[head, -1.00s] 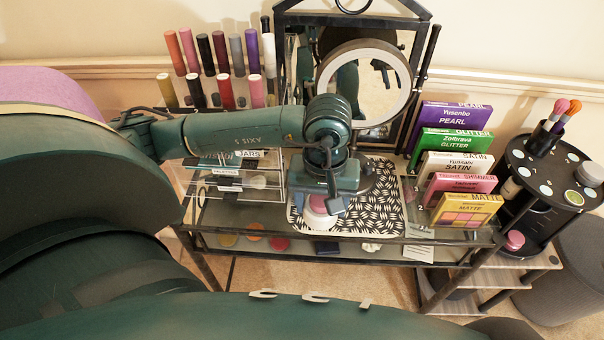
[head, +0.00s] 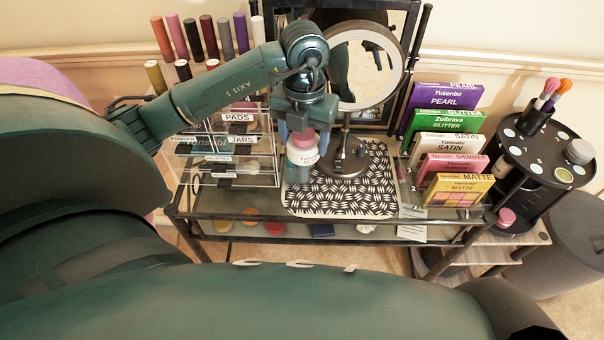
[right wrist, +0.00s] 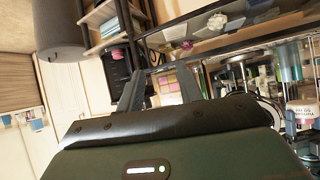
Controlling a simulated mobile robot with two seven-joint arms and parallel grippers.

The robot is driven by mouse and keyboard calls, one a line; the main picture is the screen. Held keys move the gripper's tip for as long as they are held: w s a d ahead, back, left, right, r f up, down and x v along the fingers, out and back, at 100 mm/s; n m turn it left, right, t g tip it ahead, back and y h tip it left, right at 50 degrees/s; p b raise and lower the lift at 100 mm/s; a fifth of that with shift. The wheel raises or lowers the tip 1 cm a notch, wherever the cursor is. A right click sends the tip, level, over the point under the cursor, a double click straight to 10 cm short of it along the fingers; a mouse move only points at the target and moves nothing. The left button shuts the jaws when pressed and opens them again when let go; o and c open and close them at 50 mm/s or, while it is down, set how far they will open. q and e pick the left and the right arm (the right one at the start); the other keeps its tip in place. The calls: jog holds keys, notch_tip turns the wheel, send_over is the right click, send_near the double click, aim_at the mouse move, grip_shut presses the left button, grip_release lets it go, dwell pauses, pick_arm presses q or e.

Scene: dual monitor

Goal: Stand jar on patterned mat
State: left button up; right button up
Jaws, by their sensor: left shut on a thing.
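The jar (head: 303,156), with a pinkish lid and a pale label, is upright in my left gripper (head: 302,138), in front of the round mirror's stand. My left fingers are shut on its upper part from above. The patterned mat (head: 340,200), black and white, lies on the glass table. In the head view the jar overlaps the mat's left back part; I cannot tell whether its base touches. A labelled jar (right wrist: 303,113) also shows at the right of the right wrist view. My right gripper (right wrist: 160,88) is open and empty there.
The round mirror (head: 364,68) has its base (head: 343,160) on the mat's back. A clear drawer box (head: 228,165) stands left, palette boxes (head: 455,160) right, and a black round organiser (head: 520,165) farther right. The mat's front is clear.

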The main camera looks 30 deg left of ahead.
pick_arm(q)
jog(key=n, duration=0.3)
jog(key=shift+w+a+r, duration=0.15)
jog(key=shift+a+r, duration=0.05)
jog(key=shift+a, duration=0.1)
jog(key=shift+f+n, duration=0.15)
jog(key=shift+n, duration=0.15)
notch_tip(320, 180, down, 10)
jog(key=p, duration=0.1)
pick_arm(e)
jog(key=shift+s+d, duration=0.15)
jog(key=shift+s, duration=0.25)
jog(key=shift+f, duration=0.1)
pick_arm(q)
jog(key=shift+f+b, duration=0.45)
jog(key=shift+f, duration=0.05)
jog(key=o, duration=1.1)
jog(key=shift+c, duration=0.2)
pick_arm(e)
jog(key=shift+w+r, duration=0.2)
jog(key=shift+w, duration=0.15)
